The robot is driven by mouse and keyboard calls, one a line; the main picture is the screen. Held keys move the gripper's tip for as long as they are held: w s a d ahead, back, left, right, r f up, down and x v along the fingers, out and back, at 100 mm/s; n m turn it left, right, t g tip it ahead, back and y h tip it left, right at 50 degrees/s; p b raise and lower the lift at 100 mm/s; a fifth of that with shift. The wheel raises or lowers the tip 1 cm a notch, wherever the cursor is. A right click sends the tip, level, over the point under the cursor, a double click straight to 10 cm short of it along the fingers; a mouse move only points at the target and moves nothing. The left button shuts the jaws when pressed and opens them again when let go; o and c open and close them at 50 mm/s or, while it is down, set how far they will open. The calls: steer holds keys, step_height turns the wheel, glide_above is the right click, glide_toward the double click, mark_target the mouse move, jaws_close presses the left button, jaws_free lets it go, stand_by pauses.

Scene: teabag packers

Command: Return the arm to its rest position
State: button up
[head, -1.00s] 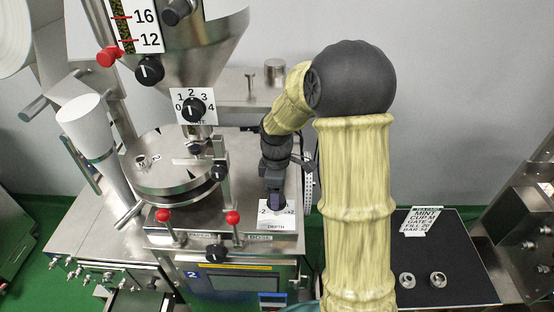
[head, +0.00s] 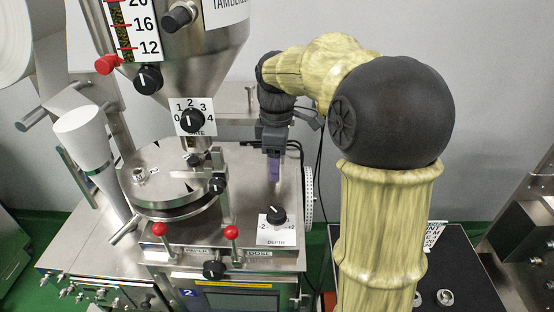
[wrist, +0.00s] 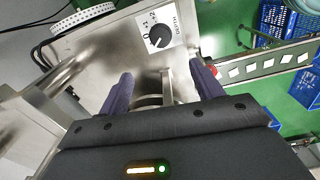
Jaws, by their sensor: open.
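My gripper (head: 274,168) hangs from my raised arm above the steel machine top, behind the depth knob, in the head view. The knob also shows in the wrist view (wrist: 158,38), beyond the fingertips.
The steel hopper (head: 190,60) and the round-lidded drum (head: 170,180) stand left of my arm. Two red-knobbed levers (head: 232,232) rise at the machine's front. A black mat (head: 465,270) lies right of my arm. Blue crates (wrist: 275,20) stand on the green floor.

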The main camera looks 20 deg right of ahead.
stand_by(0.3)
steer(key=s+f+m+t+b, duration=0.1)
steer(key=s+f+m+t, duration=0.1)
steer(key=s+f+m, duration=1.1)
step_height(320, 180, down, 2)
steer(key=shift+s+a+f+t, duration=0.15)
steer(key=shift+s+a+t, duration=0.2)
steer(key=shift+s, duration=0.2)
